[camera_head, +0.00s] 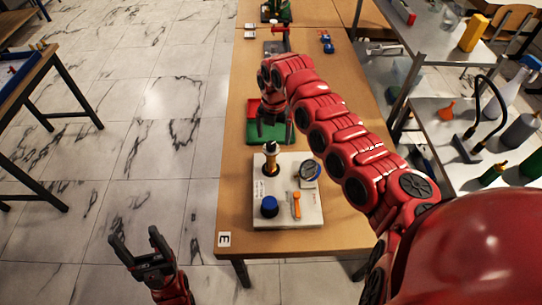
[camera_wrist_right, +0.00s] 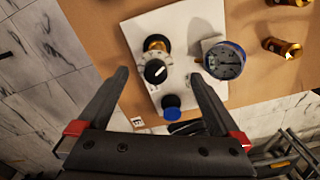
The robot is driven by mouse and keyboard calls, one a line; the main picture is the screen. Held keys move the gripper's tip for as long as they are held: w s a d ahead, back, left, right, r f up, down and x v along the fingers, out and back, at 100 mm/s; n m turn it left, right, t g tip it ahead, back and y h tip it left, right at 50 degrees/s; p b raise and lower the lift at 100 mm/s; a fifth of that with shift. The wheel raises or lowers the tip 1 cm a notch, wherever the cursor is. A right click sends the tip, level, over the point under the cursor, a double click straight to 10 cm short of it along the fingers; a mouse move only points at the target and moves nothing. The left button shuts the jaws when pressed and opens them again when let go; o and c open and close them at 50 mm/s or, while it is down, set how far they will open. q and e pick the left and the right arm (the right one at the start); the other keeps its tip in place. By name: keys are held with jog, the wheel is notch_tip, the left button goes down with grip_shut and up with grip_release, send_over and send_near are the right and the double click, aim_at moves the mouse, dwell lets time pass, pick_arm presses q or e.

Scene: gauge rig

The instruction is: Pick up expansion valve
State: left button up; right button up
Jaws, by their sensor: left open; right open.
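The expansion valve, a brass body with a black top (camera_head: 270,160), stands upright on the white base plate (camera_head: 262,222) in the head view. In the right wrist view its black dial knob (camera_wrist_right: 155,71) and brass collar (camera_wrist_right: 157,43) show between my right fingertips in the picture. My right gripper (camera_head: 272,128) is open and empty behind the valve in the head view; its gap to the valve is hard to judge. It also shows at the bottom of the right wrist view (camera_wrist_right: 160,76). My left gripper (camera_head: 137,240) is open and empty over the floor, left of the table.
A gauge (camera_head: 310,170), blue knob (camera_head: 269,207) and orange lever (camera_head: 296,205) share the plate with the valve. Brass fittings (camera_wrist_right: 283,48) lie right of the gauge. A red and green tray (camera_head: 252,134) is behind the plate. My right arm hides part of the table.

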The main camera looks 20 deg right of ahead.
aim_at(271, 144)
jog(key=shift+s+a+f+p, duration=0.1)
jog(key=shift+a+f+p, duration=0.1)
jog(key=shift+f+p, duration=0.15)
jog(key=f+p, duration=0.2)
jog(key=f, duration=0.1)
jog(key=shift+s+a+f, duration=0.15)
jog(key=shift+a+f, duration=0.15)
jog(key=shift+a, duration=0.1)
jog(key=shift+d+f, duration=0.1)
jog(key=shift+f, duration=0.25)
grip_shut()
